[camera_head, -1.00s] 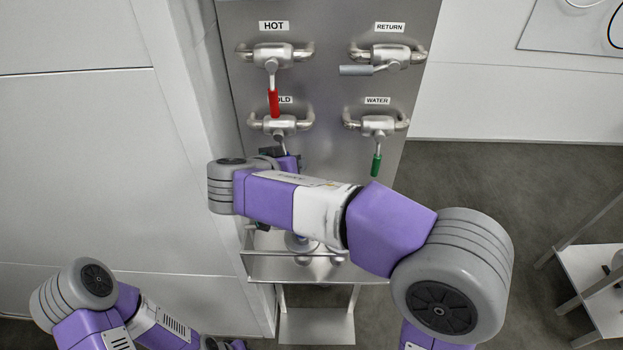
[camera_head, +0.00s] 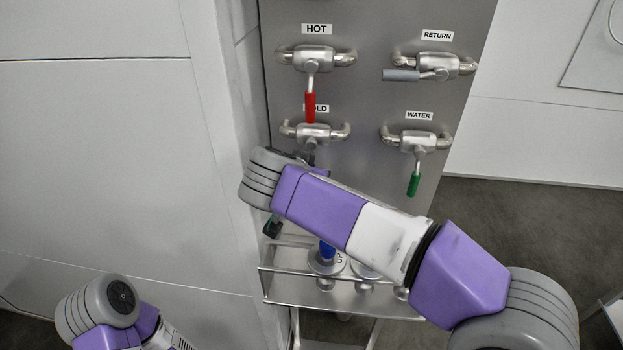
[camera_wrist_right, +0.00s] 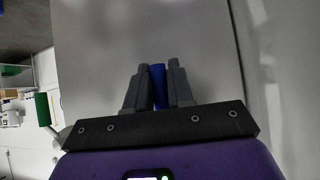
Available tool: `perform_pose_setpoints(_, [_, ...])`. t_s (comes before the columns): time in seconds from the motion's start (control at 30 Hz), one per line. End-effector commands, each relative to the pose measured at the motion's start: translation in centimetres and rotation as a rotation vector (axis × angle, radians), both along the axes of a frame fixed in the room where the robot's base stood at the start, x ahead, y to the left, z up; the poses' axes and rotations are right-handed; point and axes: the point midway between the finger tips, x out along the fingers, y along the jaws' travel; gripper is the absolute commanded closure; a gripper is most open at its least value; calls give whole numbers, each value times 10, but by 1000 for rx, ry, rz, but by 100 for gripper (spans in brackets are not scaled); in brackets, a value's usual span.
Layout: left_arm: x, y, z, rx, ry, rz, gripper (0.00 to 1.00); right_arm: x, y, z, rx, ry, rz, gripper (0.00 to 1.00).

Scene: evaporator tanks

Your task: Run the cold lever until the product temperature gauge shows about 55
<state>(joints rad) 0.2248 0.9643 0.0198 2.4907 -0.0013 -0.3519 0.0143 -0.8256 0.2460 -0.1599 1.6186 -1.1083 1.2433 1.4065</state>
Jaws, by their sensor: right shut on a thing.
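The COLD valve (camera_head: 313,132) sits on the metal panel below the HOT label in the head view. Its lever stem points down, and its lower end is hidden behind my right wrist. In the right wrist view my right gripper (camera_wrist_right: 157,78) is shut on a blue lever handle (camera_wrist_right: 158,87), with one finger on each side. In the head view these fingers are hidden by my right arm. My left arm shows at the bottom left, but its gripper is out of view. I see no readable product temperature gauge.
The HOT valve's red handle (camera_head: 310,107) hangs just above the COLD valve. The RETURN lever's grey handle (camera_head: 401,75) points left and the WATER lever's green handle (camera_head: 413,184) hangs down. A metal shelf (camera_head: 345,298) lies below my right arm. A wall closes the left side.

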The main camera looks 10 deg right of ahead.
Motion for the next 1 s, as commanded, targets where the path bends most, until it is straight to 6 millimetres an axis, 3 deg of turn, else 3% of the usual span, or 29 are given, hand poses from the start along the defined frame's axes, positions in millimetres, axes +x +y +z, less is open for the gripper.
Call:
perform_pose_setpoints(0.13, [0, 0, 0, 0, 0, 0, 57, -1, 2, -2, 3, 5, 4, 100])
perform_pose_setpoints(0.17, [0, 0, 0, 0, 0, 0, 57, -1, 2, -2, 3, 4, 4, 75])
perform_pose_setpoints(0.3, [0, 0, 0, 0, 0, 0, 57, -1, 2, -1, 2, 4, 3, 57])
perform_pose_setpoints(0.63, [0, 0, 2, 0, 0, 0, 57, -4, 3, 4, 2, 0, 2, 57])
perform_pose_setpoints(1.0, [0, 0, 15, 0, 0, 0, 57, -43, 25, 40, 3, 1, 5, 57])
